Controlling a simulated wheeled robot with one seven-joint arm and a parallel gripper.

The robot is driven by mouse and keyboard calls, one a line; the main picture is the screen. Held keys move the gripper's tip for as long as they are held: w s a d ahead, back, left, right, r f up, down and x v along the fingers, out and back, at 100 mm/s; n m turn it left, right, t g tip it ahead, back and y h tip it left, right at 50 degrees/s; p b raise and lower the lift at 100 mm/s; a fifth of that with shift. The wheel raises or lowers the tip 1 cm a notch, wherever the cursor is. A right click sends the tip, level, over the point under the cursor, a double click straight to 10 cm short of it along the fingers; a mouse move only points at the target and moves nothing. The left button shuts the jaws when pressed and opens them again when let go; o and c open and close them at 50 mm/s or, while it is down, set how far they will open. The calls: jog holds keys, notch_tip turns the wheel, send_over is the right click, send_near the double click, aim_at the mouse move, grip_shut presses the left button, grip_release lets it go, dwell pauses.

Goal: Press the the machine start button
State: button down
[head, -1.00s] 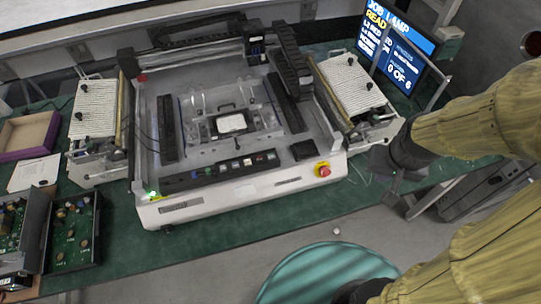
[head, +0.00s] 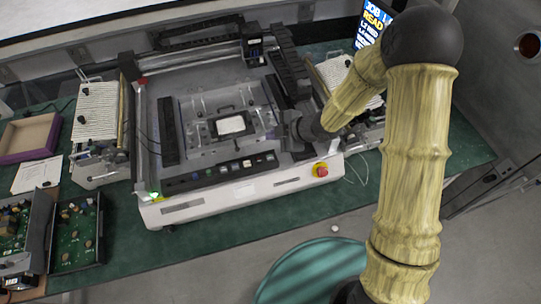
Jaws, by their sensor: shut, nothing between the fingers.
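The machine (head: 225,205) is a white-framed bench unit with a row of small buttons (head: 222,170) along its front panel. Some buttons look pale, one reddish and others dark; their labels are too small to read, so I cannot tell which is start. A red round knob on a yellow base (head: 320,170) sits at the front right corner. My gripper (head: 283,131) is over the machine's right side, behind the right end of the button row, apparently above the surface. Its fingers are small and dark, shut and empty. My arm hides part of the machine's right side.
A white board plate (head: 231,125) lies in the machine's middle. Ribbed side racks (head: 95,112) flank it. A purple-edged tray (head: 28,137) and green circuit boards (head: 75,232) lie at the left. A screen (head: 372,22) is partly hidden. A round teal stool (head: 310,270) stands in front.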

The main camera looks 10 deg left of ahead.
aim_at(273, 159)
jog(key=shift+f, duration=0.1)
notch_tip(273, 159, down, 9)
jog(key=b, duration=0.7)
jog(key=shift+r+b, duration=0.2)
jog(key=shift+b, duration=0.2)
jog(key=shift+d, duration=0.1)
dwell(1.5)
jog(key=shift+f+b, duration=0.4)
jog(key=shift+f+b, duration=0.35)
jog(key=shift+f, duration=0.05)
dwell(0.7)
jog(key=shift+r, duration=0.1)
jog(key=shift+r+p, duration=0.7)
jog(key=shift+r, duration=0.05)
